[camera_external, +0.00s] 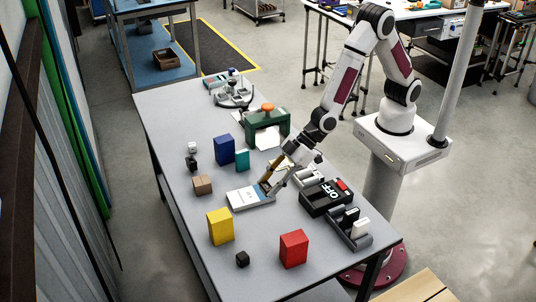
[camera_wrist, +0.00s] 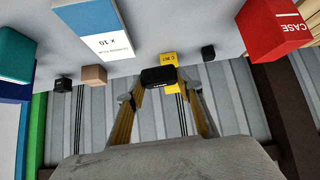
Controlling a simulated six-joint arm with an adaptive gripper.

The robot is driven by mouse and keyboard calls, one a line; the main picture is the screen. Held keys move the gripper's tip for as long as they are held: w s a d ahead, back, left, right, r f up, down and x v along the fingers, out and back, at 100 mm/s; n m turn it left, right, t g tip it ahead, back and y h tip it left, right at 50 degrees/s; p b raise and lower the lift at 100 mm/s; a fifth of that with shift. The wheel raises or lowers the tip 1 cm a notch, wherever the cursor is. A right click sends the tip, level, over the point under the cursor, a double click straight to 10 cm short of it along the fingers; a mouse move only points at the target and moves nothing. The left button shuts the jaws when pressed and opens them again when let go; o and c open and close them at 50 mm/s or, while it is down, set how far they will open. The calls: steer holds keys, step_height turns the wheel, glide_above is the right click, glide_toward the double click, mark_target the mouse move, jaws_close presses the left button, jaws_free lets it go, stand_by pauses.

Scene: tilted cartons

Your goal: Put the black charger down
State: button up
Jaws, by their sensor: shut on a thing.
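The black charger (camera_wrist: 158,76) is a small dark block between my fingertips in the wrist view. My gripper (camera_wrist: 159,84) is shut on it. In the external view my gripper (camera_external: 268,187) is over the middle of the table, by the white and blue flat carton (camera_external: 250,197). I cannot make out the charger clearly in that view. Whether the charger touches anything below it cannot be told.
A yellow box (camera_external: 220,226), a red box (camera_external: 293,248) and a small black cube (camera_external: 242,259) stand towards the front. Blue (camera_external: 225,149) and brown (camera_external: 203,185) boxes stand left. A black OFF box (camera_external: 326,198) and dark tray (camera_external: 351,232) are right.

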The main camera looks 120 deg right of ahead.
steer(key=r, duration=0.2)
glide_above(245, 196)
steer(key=s, duration=0.3)
steer(key=shift+s+f, duration=0.15)
steer(key=shift+f, duration=0.1)
steer(key=shift+f, duration=0.1)
steer(key=shift+f, duration=3.05)
steer(key=shift+f, duration=1.85)
steer(key=shift+f, duration=0.1)
